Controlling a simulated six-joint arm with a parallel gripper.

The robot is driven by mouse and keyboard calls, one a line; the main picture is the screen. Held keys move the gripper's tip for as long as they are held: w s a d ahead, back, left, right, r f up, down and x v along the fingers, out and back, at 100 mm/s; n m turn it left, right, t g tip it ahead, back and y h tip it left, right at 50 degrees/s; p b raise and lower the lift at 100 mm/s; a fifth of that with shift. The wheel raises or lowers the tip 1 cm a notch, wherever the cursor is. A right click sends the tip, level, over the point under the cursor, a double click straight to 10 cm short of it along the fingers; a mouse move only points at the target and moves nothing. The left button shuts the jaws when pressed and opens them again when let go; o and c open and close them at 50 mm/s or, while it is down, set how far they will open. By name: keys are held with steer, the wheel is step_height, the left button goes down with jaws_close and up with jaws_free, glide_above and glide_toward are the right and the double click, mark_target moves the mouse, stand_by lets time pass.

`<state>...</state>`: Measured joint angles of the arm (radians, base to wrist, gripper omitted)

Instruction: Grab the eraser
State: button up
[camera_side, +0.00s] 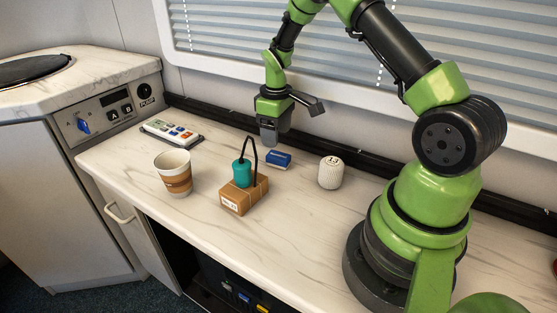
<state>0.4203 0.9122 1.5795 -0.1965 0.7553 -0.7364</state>
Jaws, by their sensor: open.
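A small blue block with a pale marking, which looks like the eraser (279,158), lies on the marble-patterned counter (300,235) towards the back. My gripper (269,140) points down just to the left of the eraser and slightly above the counter in the picture. It is open, with nothing seen between its fingers. The exact gap between gripper and eraser cannot be told from this one view.
A teal object with a black cable (241,172) stands at a cardboard box (238,198) in front of the eraser. A white ribbed cylinder (331,173) stands to the right. A paper cup (173,173) and a button panel (172,132) are left.

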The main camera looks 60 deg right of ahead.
mark_target(278, 155)
steer(key=f, duration=0.7)
steer(key=shift+s+d+f, duration=0.15)
steer(key=shift+s+f, duration=0.05)
steer(key=shift+f, duration=0.1)
steer(key=c, duration=1)
steer(key=shift+r, duration=0.1)
